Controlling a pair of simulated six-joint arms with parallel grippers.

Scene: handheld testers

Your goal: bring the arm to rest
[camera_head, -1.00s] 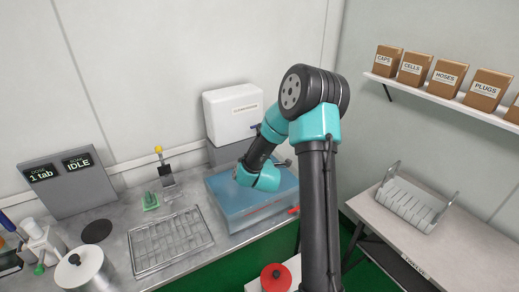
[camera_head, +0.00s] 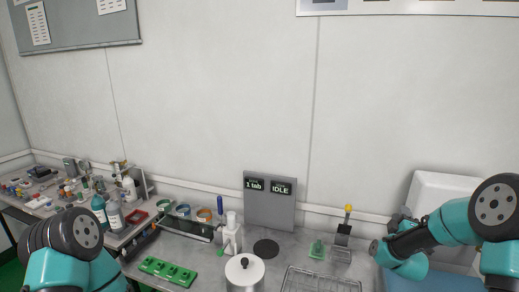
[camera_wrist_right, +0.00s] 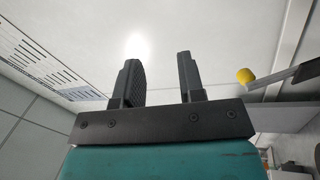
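My right arm comes in from the right edge of the head view, bent at the elbow, its wrist above the bench's right part. My right gripper (camera_head: 404,214) is small and partly hidden behind the wrist there. In the right wrist view its two dark fingers (camera_wrist_right: 160,82) stand apart with nothing between them, so it is open and empty. The fingers point up toward the wall and ceiling. My left arm shows as a teal and black joint at the lower left of the head view; its gripper is out of view.
A yellow-knobbed lever (camera_head: 348,209) stands left of my right wrist and shows beside the fingers in the wrist view (camera_wrist_right: 245,76). A wire rack (camera_head: 318,281), lidded pot (camera_head: 244,271), grey display panel (camera_head: 270,203) and green tray (camera_head: 167,271) are on the bench. A white machine (camera_head: 432,192) stands behind the right arm.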

